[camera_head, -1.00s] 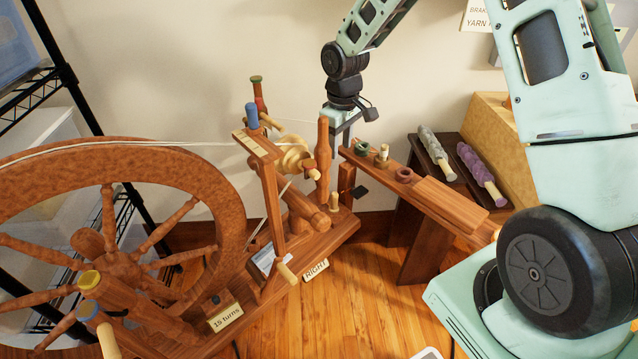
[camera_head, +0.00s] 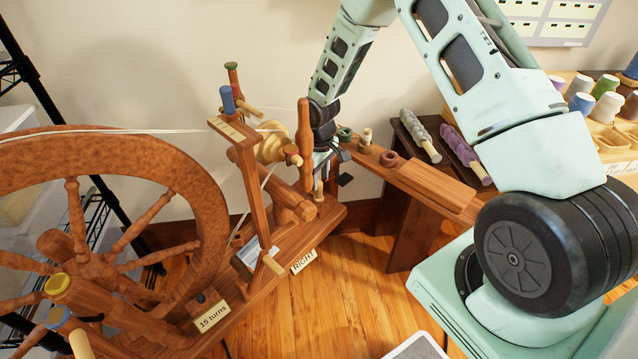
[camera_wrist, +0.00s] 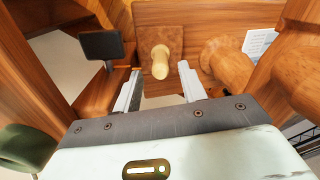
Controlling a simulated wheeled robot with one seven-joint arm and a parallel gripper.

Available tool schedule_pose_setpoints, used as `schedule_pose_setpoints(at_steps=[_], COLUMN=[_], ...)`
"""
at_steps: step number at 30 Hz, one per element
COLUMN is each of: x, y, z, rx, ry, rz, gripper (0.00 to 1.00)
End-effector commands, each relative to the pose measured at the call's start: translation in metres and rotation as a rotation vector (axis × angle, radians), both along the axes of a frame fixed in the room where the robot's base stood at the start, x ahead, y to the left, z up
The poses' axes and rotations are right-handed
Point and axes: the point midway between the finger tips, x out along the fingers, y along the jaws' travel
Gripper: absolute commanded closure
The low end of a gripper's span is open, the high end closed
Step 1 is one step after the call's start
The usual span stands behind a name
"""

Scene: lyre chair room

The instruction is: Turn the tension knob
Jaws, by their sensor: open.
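The pale turned wooden knob (camera_wrist: 160,62) sticks out of a wooden block in the wrist view; I take it to be the tension knob. My gripper (camera_wrist: 160,82) is open, with one finger to each side of the knob's line. The knob looks just beyond the fingertips, and I see no grip on it. In the head view my gripper (camera_head: 321,172) is low behind the upright turned post of the spinning wheel (camera_head: 190,180), partly hidden. A pale wooden peg (camera_head: 319,192) shows just below it, perhaps the same knob.
A wooden bench (camera_head: 428,190) with spools lies right of my gripper. A small dark panel (camera_wrist: 101,45) stands close to the left finger. Thick wooden parts (camera_wrist: 228,64) crowd the right side. A RIGHT label (camera_head: 304,262) and a "15 turns" label (camera_head: 212,316) are on the wheel's base.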

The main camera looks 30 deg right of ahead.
Motion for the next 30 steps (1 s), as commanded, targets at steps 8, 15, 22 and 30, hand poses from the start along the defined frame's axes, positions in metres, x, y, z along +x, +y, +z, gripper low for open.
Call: schedule_pose_setpoints(at_steps=[8, 15, 22, 30], x=[0.0, 0.0, 0.0, 0.0], y=[0.0, 0.0, 0.0, 0.0], z=[-0.018, -0.018, -0.018, -0.016], rx=[0.0, 0.0, 0.0, 0.0], ry=[-0.001, -0.001, -0.001, -0.001], rz=[0.001, 0.001, 0.0, 0.035], gripper=[0.59, 0.61, 1.0, 1.0])
